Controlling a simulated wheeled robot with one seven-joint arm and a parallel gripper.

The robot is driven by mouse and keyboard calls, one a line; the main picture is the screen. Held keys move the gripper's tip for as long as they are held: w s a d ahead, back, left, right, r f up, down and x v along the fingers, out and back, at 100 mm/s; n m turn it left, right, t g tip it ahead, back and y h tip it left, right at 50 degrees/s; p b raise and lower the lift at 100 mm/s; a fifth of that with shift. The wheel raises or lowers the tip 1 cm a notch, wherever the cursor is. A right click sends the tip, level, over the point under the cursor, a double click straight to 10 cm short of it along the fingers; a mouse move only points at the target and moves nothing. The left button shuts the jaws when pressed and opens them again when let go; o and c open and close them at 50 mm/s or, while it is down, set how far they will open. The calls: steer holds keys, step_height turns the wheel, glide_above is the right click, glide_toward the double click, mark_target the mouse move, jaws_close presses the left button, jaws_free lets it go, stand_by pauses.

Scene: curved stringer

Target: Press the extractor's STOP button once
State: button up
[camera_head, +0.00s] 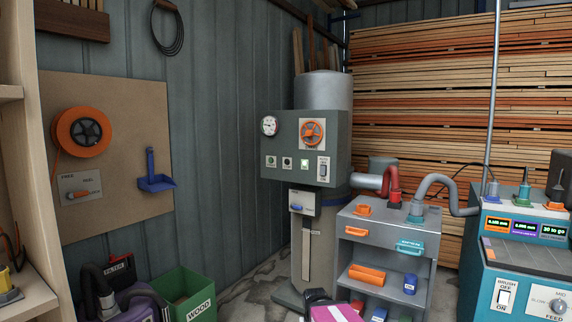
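A grey control box (279,137), which looks like the extractor's, stands in front of a metal cylinder at the middle of the view. Its face has a round gauge (269,125) and an orange handwheel (312,132). A white rocker switch (323,168) is at the right end. The labels are too small to read, so I cannot tell which is STOP.
A grey shelf cart (372,228) with hoses stands right of the box's column. A teal machine (530,260) is at far right. A green WOOD bin (188,295) and a black-and-purple machine (135,300) are at lower left. A pink-topped object (335,313) is at the bottom edge.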

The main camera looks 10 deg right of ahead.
jaws_close()
stand_by(1.5)
